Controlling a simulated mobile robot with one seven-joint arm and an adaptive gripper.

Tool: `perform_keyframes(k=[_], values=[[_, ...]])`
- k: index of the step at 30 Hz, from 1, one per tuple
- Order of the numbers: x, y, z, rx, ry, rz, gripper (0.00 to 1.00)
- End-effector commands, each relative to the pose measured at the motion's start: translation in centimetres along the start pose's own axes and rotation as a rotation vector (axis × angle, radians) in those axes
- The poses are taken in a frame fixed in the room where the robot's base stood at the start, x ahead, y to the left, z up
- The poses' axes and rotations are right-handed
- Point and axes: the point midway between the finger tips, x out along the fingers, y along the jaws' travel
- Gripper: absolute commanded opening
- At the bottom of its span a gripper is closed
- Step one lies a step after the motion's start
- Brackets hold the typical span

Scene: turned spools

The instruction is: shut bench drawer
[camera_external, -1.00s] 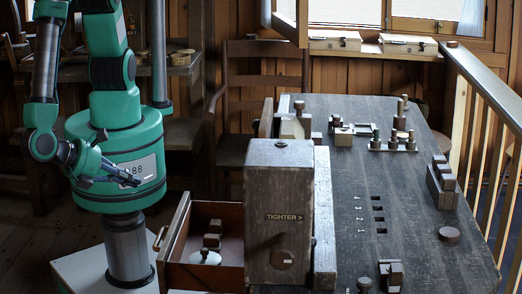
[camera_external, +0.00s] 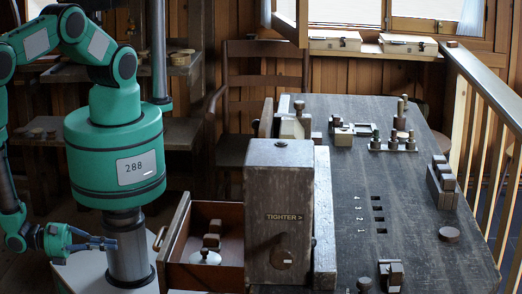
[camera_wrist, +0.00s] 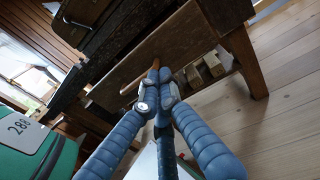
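The bench drawer (camera_external: 207,275) stands pulled out from the left side of the bench (camera_external: 340,262). Its front panel (camera_external: 175,230) carries a brass-coloured handle (camera_external: 158,239) on the outer face. Inside lie dark wooden blocks (camera_external: 211,241) and a pale round piece (camera_external: 205,258). My gripper (camera_external: 114,243) is low, left of the drawer front and apart from it, pointing toward it. In the wrist view its blue fingers (camera_wrist: 159,76) are together at the tips with nothing visible between them. A wooden panel (camera_wrist: 150,58) lies beyond them, probably the drawer front.
A dark box marked "TIGHTER" (camera_external: 281,240) stands on the bench beside the drawer. Loose blocks and pegs (camera_external: 393,143) sit on the bench top. A chair (camera_external: 240,100) is behind. The wrist view shows clear plank floor (camera_wrist: 285,110) at right.

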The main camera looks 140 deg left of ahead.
Motion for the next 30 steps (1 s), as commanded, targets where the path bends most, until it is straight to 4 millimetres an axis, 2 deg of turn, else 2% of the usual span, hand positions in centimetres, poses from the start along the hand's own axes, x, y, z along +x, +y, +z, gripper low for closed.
perform_keyframes(k=[3, 7, 22, 30], values=[[-0.5, 0.5, -1.4, 0.030, -0.026, -0.054, 0.00], [-0.6, 0.8, -2.1, 0.046, -0.039, -0.081, 0.00], [-0.5, 0.7, -2.2, 0.048, -0.041, -0.086, 0.00], [1.1, 0.6, -2.2, 0.049, -0.041, -0.084, 0.00]])
